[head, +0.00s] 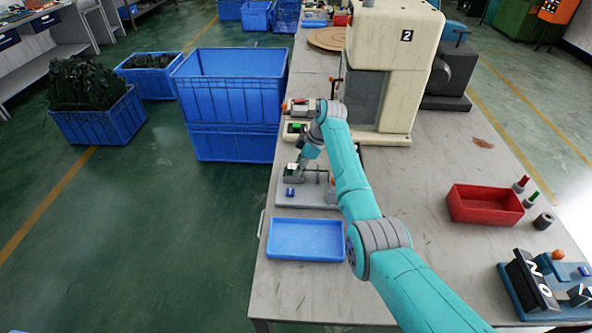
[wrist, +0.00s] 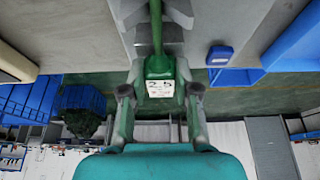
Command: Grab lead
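The lead shows in the wrist view as a green plug (wrist: 160,66) with a pale marked face and a green cable running up from it. It sits at a grey fixture (wrist: 182,40). My gripper (wrist: 160,92) is open, with one finger on each side of the plug and a visible gap at both sides. In the head view, my gripper (head: 303,164) is low over the small grey fixture plate (head: 318,198) at the bench's left edge. The plug (head: 292,171) is small there and partly hidden by my gripper and arm.
A blue tray (head: 305,252) lies in front of the fixture plate. A cream press (head: 394,85) marked 2 stands behind. A red bin (head: 484,211) is at the right. Stacked blue crates (head: 234,143) stand on the floor at the left. The bench between the arm and red bin is clear.

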